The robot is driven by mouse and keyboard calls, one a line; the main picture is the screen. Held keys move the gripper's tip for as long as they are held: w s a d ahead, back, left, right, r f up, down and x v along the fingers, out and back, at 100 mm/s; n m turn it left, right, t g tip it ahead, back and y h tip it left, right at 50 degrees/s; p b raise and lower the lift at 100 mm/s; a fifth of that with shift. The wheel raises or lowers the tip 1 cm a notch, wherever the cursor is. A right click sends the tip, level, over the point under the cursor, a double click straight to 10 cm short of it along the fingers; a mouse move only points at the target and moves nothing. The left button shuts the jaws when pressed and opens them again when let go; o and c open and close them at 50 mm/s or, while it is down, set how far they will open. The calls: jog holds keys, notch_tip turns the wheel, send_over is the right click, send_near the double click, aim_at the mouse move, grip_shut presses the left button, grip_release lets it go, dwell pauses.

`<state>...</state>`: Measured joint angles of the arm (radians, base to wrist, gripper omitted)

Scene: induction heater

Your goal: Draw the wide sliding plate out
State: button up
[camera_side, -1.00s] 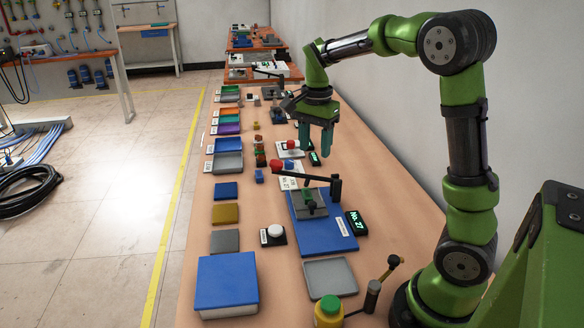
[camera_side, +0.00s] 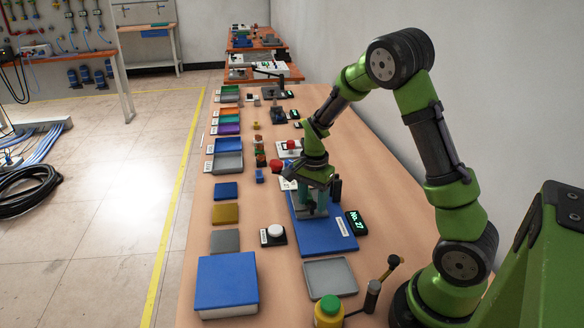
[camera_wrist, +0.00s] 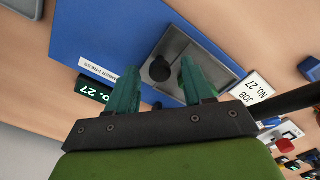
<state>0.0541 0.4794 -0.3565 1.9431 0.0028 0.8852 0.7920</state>
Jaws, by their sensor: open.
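A wide grey plate (camera_wrist: 174,42) with an upright black knob (camera_wrist: 160,69) lies on a blue base (camera_wrist: 100,30) in the wrist view. I cannot tell for certain that it is the sliding plate. In the side view the blue base (camera_side: 330,238) is at mid-table, and my gripper mostly hides the grey plate. My gripper (camera_side: 313,212) points down over the plate, low and close to it. Its green fingers are open in the wrist view (camera_wrist: 158,80), one on each side of the knob. Contact with the knob cannot be seen.
A lever with a red ball (camera_side: 276,166) stands just behind the base. A No. 27 display (camera_side: 357,223) is at its right. A white button (camera_side: 273,232) is at the left.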

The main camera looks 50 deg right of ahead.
jog(key=shift+f, duration=0.15)
jog(key=shift+c, duration=0.5)
grip_shut()
jog(key=s+a, duration=0.8)
jog(key=shift+s, duration=0.1)
jog(key=shift+a, duration=0.1)
jog(key=shift+o, duration=0.5)
grip_release()
notch_tip(320, 180, up, 17)
